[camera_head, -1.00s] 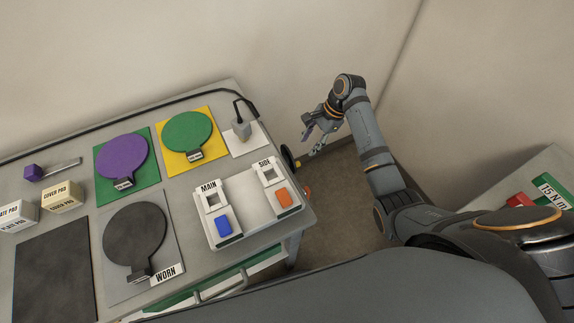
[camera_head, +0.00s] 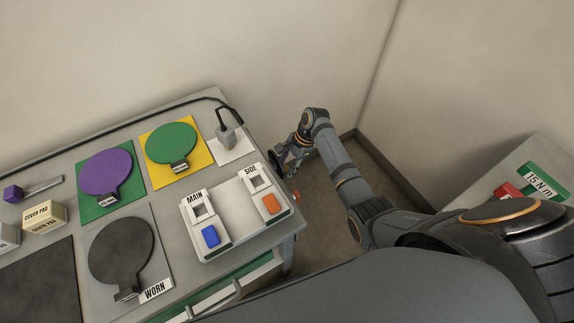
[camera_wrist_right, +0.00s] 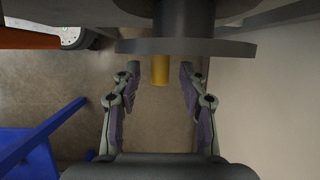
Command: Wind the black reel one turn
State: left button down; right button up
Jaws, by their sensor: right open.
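The black reel (camera_head: 273,163) is on the right side of the cart, partly hidden by my right gripper (camera_head: 292,158). In the right wrist view the reel shows as a dark disc (camera_wrist_right: 225,48) with a yellow handle (camera_wrist_right: 160,72) sticking out. My right gripper is open there too, with one finger on each side of the handle. I see clear gaps between the fingers and the handle. My left gripper is not in view.
The grey cart top (camera_head: 85,150) holds the purple pad (camera_head: 105,173), green pad (camera_head: 171,143), black worn pad (camera_head: 122,250) and a white switch panel (camera_head: 232,218). An orange part (camera_head: 296,196) juts from the cart's side. A wall stands close behind.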

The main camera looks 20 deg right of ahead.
grip_shut()
jog(key=shift+r+t+p, duration=0.15)
jog(key=shift+t+p, duration=0.35)
jog(key=shift+p, duration=0.5)
jog(key=shift+n+t+y+p, duration=0.3)
jog(key=shift+t+p, duration=0.3)
jog(key=shift+p, duration=0.25)
jog(key=shift+w+f+t, duration=0.1)
jog(key=shift+f+t, duration=0.1)
jog(key=shift+t, duration=0.2)
jog(key=shift+w+f+t+p, duration=0.1)
jog(key=shift+f+t+p, duration=0.1)
jog(key=shift+t+p, duration=0.3)
jog(key=shift+w+f+n+t+y+b, duration=0.15)
jog(key=shift+n+t+y+b, duration=0.1)
jog(key=shift+t, duration=0.3)
jog(key=shift+w+r+n+t+y+b, duration=0.15)
jog(key=shift+t+y+b, duration=0.1)
jog(key=shift+t, duration=0.3)
